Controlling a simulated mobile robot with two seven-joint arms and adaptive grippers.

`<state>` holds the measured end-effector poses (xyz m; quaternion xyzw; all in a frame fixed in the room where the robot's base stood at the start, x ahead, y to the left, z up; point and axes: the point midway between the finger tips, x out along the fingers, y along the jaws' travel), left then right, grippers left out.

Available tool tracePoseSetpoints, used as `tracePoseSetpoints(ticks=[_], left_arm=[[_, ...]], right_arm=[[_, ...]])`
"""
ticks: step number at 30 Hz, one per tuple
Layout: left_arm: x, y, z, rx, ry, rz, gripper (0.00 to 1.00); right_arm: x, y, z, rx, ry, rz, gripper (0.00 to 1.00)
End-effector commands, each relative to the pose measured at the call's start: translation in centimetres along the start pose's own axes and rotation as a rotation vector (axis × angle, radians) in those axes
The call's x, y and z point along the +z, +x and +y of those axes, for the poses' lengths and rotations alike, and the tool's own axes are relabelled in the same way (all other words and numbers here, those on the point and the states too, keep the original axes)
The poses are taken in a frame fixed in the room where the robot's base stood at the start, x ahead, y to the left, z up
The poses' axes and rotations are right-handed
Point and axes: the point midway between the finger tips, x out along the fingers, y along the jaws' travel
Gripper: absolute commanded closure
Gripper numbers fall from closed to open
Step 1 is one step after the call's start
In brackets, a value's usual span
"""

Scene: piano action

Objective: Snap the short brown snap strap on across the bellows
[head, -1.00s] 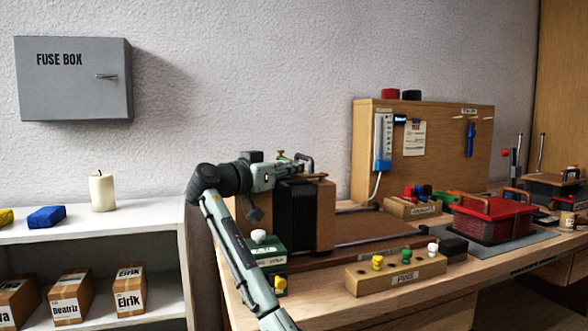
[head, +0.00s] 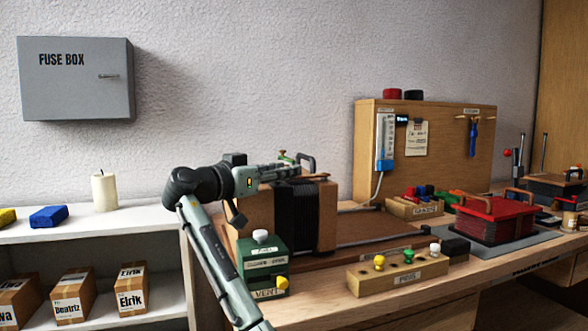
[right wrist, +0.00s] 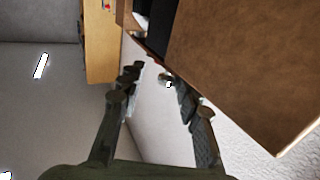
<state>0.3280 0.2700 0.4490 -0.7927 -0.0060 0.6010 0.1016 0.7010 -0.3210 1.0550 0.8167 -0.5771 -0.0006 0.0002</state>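The black pleated bellows (head: 297,218) stands upright between two brown wooden end blocks on the bench. A thin brown strip (head: 308,178), which looks like the short snap strap, lies along the top of the bellows. I cannot tell whether its ends are fastened. My right gripper (head: 286,171) reaches in from the left at the height of the block tops, and its fingertips are partly hidden there. In the right wrist view its two fingers (right wrist: 158,88) are apart with nothing clearly held between them. A wooden block face (right wrist: 245,65) is close beside them. My left gripper is out of view.
A green box with a white knob (head: 262,262) stands in front of the left block. A wooden peg block (head: 398,274) lies front right. A red lidded box (head: 490,222) sits on a grey mat further right. A tool board (head: 440,150) stands behind.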

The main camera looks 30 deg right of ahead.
Motion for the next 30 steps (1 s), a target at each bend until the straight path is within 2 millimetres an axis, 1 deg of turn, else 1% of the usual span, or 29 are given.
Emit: tracePoseSetpoints(ticks=[1,6,9,12,16,30], left_arm=[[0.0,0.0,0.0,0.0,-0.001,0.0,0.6],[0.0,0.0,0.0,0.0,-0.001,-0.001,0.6],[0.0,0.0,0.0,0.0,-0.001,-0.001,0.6],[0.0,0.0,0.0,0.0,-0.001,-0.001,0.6],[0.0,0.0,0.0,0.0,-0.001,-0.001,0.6],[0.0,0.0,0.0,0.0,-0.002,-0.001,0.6]], right_arm=[[0.0,-1.3,-0.1,-0.004,0.002,-0.001,0.66],[0.0,-4.6,0.0,-0.002,0.001,-0.002,0.66],[0.0,-6.0,0.0,-0.002,0.0,0.0,0.66],[0.0,-7.0,0.0,0.0,0.0,-0.001,0.66],[0.0,-7.4,0.1,0.001,0.0,0.0,0.66],[0.0,-7.4,0.0,0.001,0.001,0.0,0.66]])
